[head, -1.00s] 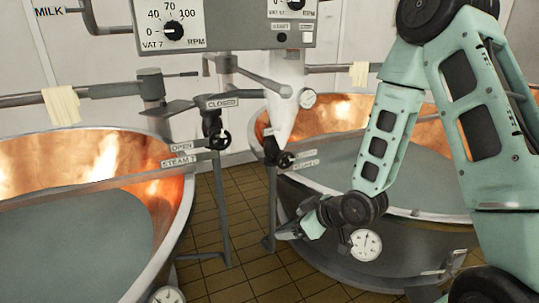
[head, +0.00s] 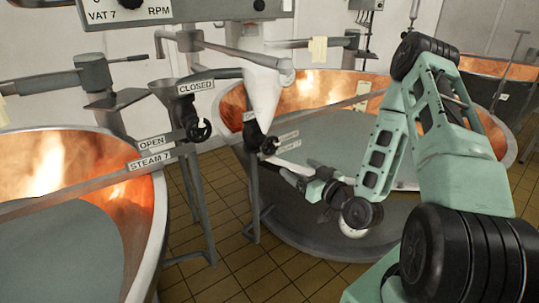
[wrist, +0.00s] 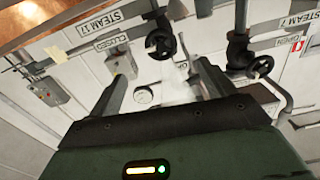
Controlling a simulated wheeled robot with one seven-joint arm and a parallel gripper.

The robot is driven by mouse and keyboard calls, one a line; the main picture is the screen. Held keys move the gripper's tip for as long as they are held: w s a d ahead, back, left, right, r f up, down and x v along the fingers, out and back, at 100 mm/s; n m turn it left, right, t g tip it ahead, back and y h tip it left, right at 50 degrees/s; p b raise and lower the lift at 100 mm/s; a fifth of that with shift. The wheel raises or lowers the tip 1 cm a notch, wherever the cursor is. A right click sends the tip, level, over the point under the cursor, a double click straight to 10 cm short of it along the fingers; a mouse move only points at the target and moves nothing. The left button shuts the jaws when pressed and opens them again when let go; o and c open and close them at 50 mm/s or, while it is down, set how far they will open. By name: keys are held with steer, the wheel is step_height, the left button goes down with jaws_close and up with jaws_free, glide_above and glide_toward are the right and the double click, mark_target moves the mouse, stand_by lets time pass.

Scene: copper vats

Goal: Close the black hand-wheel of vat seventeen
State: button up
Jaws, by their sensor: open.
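The black hand-wheel of vat seventeen (head: 269,146) sits on a dark valve at the left rim of the right-hand copper vat (head: 330,215). In the wrist view the hand-wheel (wrist: 160,43) is beside the STEAM 17 label (wrist: 68,28), beyond my fingers. A CLOSED label (wrist: 112,41) is left of it. My gripper (head: 284,171) is just below and right of the hand-wheel in the head view. In the wrist view my gripper (wrist: 163,86) is open and empty, its two fingers apart. The fingers do not appear to touch the wheel.
A second black hand-wheel (head: 200,130) with a STEAM 7 label (head: 150,160) is to the left, at the left copper vat (head: 140,260); its wheel also shows in the wrist view (wrist: 262,65). A white cone (head: 263,95) hangs close above. Tiled floor (head: 225,240) lies between the vats.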

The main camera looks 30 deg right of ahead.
mark_target(272, 149)
steer(key=w+p, duration=0.1)
steer(key=w, duration=0.4)
steer(key=w+p, duration=0.1)
steer(key=w, duration=0.3)
steer(key=w+p, duration=0.1)
steer(key=w, duration=0.4)
steer(key=shift+w+a+p, duration=0.25)
steer(key=shift+w+p, duration=0.05)
steer(key=shift+p, duration=0.05)
steer(key=c, duration=1)
